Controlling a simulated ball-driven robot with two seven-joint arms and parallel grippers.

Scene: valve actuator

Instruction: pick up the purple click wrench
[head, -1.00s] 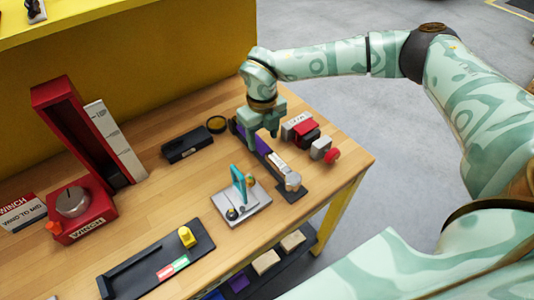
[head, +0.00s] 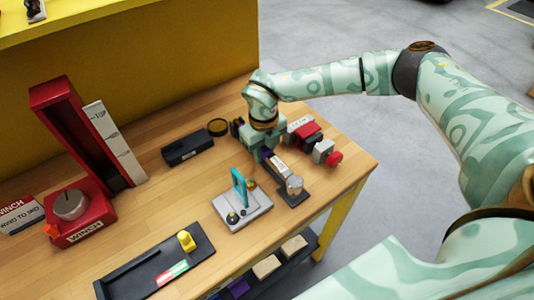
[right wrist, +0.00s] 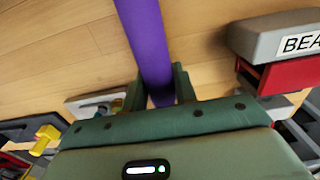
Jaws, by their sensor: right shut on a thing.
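The purple click wrench (head: 267,155) lies along a dark narrow holder (head: 290,198) near the right side of the bench, its silver head end (head: 294,184) toward the front. My right gripper (head: 264,151) is above the holder, with its fingers down around the purple handle. In the right wrist view the purple handle (right wrist: 148,40) runs between the two fingers of the gripper (right wrist: 160,88), which are shut on it. The gripper hides part of the handle in the head view. I cannot tell whether the wrench is clear of its holder. My left gripper is not in view.
A grey and red block (head: 305,130) stands close right of the gripper, with a red-knobbed part (head: 333,158) beside it. A grey plate with a teal handle (head: 239,188) stands close left. A black box (head: 188,147) and the red winch (head: 72,208) are farther left.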

